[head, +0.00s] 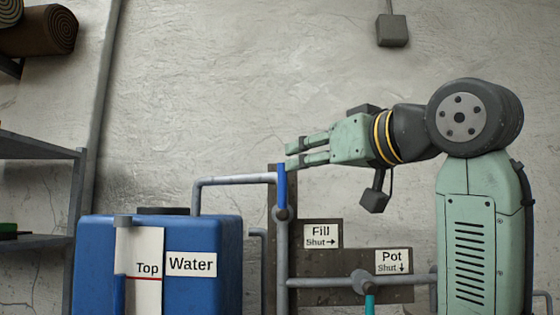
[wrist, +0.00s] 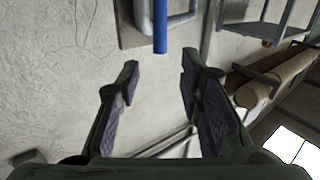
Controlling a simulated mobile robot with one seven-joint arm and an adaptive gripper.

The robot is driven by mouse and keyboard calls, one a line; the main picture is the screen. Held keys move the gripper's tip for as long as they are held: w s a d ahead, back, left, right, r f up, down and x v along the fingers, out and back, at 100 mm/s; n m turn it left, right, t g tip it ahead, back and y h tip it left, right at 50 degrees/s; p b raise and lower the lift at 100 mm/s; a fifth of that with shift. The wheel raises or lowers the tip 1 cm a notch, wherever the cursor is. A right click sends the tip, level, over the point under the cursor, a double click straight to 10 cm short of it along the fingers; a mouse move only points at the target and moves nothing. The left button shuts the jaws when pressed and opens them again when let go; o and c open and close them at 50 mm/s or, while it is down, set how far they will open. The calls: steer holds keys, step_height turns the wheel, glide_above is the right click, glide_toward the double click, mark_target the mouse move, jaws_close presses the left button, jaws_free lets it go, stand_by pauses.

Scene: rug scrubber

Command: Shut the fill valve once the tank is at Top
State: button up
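The blue water tank (head: 205,290) stands at the lower left in the head view. Its gauge board (head: 145,245) has a red line marked Top; the blue column (head: 119,292) in the gauge reaches about that line. The fill valve's blue handle (head: 281,188) points straight up, beside the sign "Fill, Shut →" (head: 322,236). My gripper (head: 291,155) is open and empty, its fingertips close to the handle's upper end. In the wrist view the blue handle (wrist: 160,28) lies beyond the open fingertips (wrist: 158,75), not between them.
A pipe (head: 235,181) runs from the fill valve to the tank. Lower right, the pot valve's teal handle (head: 369,305) hangs down below the sign "Pot, Shut ↓" (head: 392,262). A backing board (head: 345,240) carries the signs. Shelves (head: 40,148) stand at the left.

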steer(key=p, duration=0.2)
glide_above(283, 207)
steer(key=shift+w, duration=0.4)
jaws_close()
stand_by(0.6)
